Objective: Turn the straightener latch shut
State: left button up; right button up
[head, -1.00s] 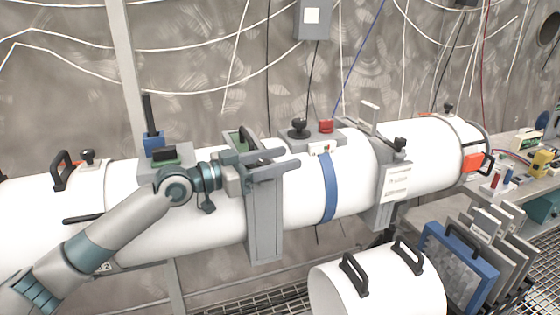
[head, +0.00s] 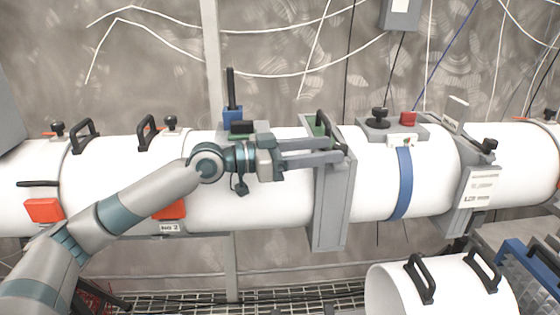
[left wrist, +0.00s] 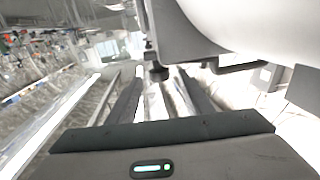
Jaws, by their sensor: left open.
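The grey flange housing (head: 330,205) stands across the white pipe, with a green part and a black handle (head: 323,122) on top. I cannot tell for sure which part is the straightener latch. My left gripper (head: 342,153) is open and empty, its two grey fingers pointing right, with the tips in front of the housing's upper part. A small dark part shows at the fingertips, partly hidden. In the left wrist view a dark knob (left wrist: 158,72) appears beyond and between the fingers; contact cannot be told. My right gripper is not in view.
The white pipe (head: 265,205) runs across the view. A blue band (head: 404,185), a black knob (head: 379,116) and a red block (head: 408,118) are to the right. An open white cylinder (head: 395,290) with black handles stands below right. A blue block (head: 232,116) is behind my wrist.

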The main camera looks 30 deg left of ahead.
pick_arm(q)
jog(key=b+v, duration=0.3)
jog(key=v, duration=0.6)
jog(key=shift+b, duration=0.35)
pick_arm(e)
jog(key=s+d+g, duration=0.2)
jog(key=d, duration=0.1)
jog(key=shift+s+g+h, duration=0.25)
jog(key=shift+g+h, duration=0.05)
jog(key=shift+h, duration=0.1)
pick_arm(q)
jog(key=shift+s, duration=0.1)
